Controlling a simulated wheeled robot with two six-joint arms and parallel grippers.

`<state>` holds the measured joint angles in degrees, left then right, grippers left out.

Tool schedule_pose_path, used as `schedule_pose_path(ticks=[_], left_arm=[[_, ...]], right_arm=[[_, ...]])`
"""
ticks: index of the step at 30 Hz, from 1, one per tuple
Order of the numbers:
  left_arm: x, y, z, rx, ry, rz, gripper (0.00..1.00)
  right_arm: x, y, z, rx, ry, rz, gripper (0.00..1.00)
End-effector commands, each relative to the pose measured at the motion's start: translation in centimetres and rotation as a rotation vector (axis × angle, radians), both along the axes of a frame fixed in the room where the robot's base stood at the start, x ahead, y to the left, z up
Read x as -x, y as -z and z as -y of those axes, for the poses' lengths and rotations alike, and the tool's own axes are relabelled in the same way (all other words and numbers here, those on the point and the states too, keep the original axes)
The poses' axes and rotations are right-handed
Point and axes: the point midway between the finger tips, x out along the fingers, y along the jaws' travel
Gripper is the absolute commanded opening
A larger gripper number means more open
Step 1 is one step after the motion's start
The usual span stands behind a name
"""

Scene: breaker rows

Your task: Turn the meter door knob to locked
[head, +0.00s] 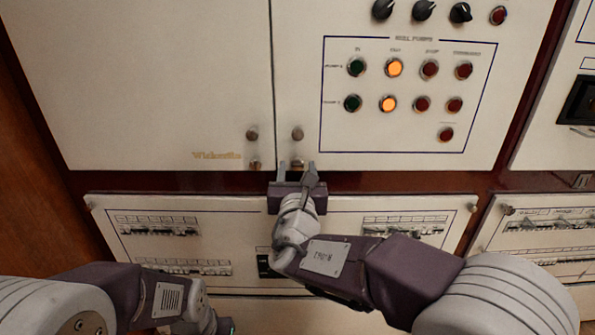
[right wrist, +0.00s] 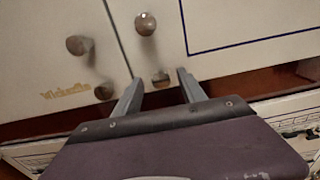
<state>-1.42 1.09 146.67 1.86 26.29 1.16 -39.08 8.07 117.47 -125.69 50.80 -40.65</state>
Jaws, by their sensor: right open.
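Two cream cabinet doors meet at a seam. Near the seam, the left door (head: 150,80) has an upper round knob (head: 252,134) and a lower small knob (head: 254,163). The right door (head: 300,60) has an upper round knob (head: 297,134) and a lower small knob (right wrist: 161,79). No readable label shows which one is the meter door knob. My right gripper (head: 297,168) is open at the right door's bottom edge. In the right wrist view its fingertips stand either side of that lower knob, with no visible grip; contact cannot be told. My left gripper's fingers are out of frame.
The right door carries a framed panel (head: 405,145) of lamps and buttons, two lit orange, with black rotary knobs (head: 423,10) above. Below is a breaker panel (head: 345,235) with rows of switches, partly hidden by my right arm. My left arm (head: 140,300) is at lower left.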

Motion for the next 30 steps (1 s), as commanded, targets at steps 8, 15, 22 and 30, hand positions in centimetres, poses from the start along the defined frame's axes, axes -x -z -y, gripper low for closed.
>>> schedule_pose_path(ticks=[8, 15, 22, 30], left_arm=[[0.0, 0.1, 0.0, 0.0, 0.0, 0.0, 0.47], [0.0, 0.1, 0.0, 0.0, 0.0, 0.0, 0.47], [0.0, 0.3, 0.0, 0.0, 0.0, 0.0, 0.47], [0.0, 2.5, 0.0, 0.0, 0.0, 0.0, 0.47]], right_arm=[[-0.9, 0.0, 0.0, 0.0, -0.001, 0.0, 0.48], [-0.9, 0.0, 0.0, 0.0, -0.001, 0.0, 0.04], [-0.9, 0.1, 0.0, -0.007, -0.001, 0.0, 0.0], [-0.9, 0.5, 0.1, -0.113, 0.001, 0.002, 0.0]])
